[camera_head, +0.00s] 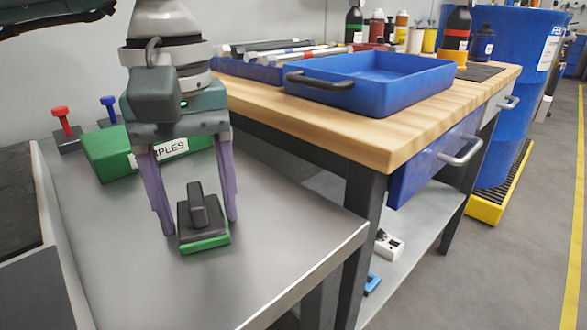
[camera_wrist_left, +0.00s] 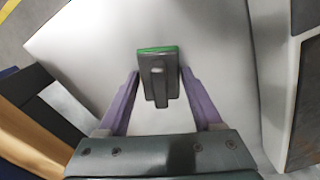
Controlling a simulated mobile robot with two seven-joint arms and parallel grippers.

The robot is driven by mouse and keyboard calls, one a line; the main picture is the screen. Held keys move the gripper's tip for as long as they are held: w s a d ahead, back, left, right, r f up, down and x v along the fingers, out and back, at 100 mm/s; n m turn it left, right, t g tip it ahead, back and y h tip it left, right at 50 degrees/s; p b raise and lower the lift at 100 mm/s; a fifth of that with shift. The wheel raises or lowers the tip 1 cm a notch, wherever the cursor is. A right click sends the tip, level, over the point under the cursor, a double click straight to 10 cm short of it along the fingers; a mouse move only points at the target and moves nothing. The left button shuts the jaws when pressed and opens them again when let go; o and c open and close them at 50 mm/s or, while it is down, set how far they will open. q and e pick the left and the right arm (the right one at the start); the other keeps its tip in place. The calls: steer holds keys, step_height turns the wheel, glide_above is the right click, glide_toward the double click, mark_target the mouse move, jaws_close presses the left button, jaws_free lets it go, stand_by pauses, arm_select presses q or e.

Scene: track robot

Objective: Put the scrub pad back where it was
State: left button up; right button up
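The scrub pad (camera_head: 205,239) has a green base, a dark top plate and a dark upright handle. It rests on the grey metal table (camera_head: 290,220) near its front part. In the left wrist view the gripper (camera_wrist_left: 160,74) has clear space between each finger and the handle. My right gripper is not in view.
A green labelled box (camera_head: 110,156) and red (camera_head: 62,122) and blue (camera_head: 108,110) knobbed items stand behind the gripper. A wooden workbench (camera_head: 310,125) with a blue tray (camera_head: 400,95) is to the right. The grey table is bare right of the pad.

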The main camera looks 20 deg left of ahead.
mark_target(195, 193)
arm_select(q)
steer(key=o, duration=0.3)
steer(key=shift+o, duration=0.2)
steer(key=shift+r+p, duration=0.3)
step_height(195, 193, up, 12)
steer(key=p, duration=0.2)
steer(key=shift+f, duration=0.1)
